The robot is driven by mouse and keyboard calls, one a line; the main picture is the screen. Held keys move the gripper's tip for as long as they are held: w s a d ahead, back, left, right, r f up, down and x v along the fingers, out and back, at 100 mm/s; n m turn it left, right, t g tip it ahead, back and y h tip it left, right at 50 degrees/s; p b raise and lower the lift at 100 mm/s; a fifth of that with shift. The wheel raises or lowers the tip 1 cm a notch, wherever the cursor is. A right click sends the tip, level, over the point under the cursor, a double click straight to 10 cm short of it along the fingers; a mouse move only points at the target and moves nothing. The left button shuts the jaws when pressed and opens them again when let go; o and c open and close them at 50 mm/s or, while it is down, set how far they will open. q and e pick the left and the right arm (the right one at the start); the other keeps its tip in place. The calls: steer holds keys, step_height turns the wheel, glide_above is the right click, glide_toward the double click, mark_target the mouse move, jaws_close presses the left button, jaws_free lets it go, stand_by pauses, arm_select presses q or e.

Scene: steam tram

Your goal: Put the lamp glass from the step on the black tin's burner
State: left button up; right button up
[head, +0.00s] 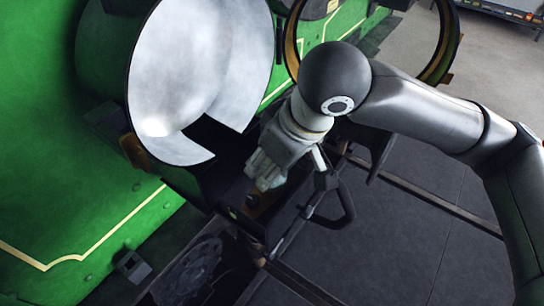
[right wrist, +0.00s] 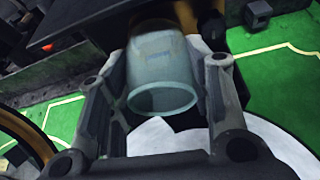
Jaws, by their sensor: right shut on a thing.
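The lamp glass (right wrist: 160,75) is a pale, clear, bluish cylinder with an open round rim towards the camera in the right wrist view. My right gripper (right wrist: 162,62) is shut on it, one dark finger along each side. In the head view my right gripper (head: 282,158) is in front of the round lamp, with a pale bit of the glass (head: 266,180) showing below it. I cannot clearly make out the black tin or its burner; dark parts lie around and under the gripper. My left gripper is not in view.
A large round lamp with a whitish reflector (head: 190,75) stands left of the gripper. A second brass-rimmed ring (head: 447,45) is at the upper right. The green tram side (head: 70,200) fills the left. A black handle (head: 343,210) juts out below my wrist. Dark floor (head: 400,240) is open at right.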

steer(key=shift+f, duration=0.45)
stand_by(0.6)
steer(key=o, duration=1.1)
steer(key=shift+r, duration=0.25)
steer(key=v, duration=1.1)
steer(key=shift+r, duration=0.3)
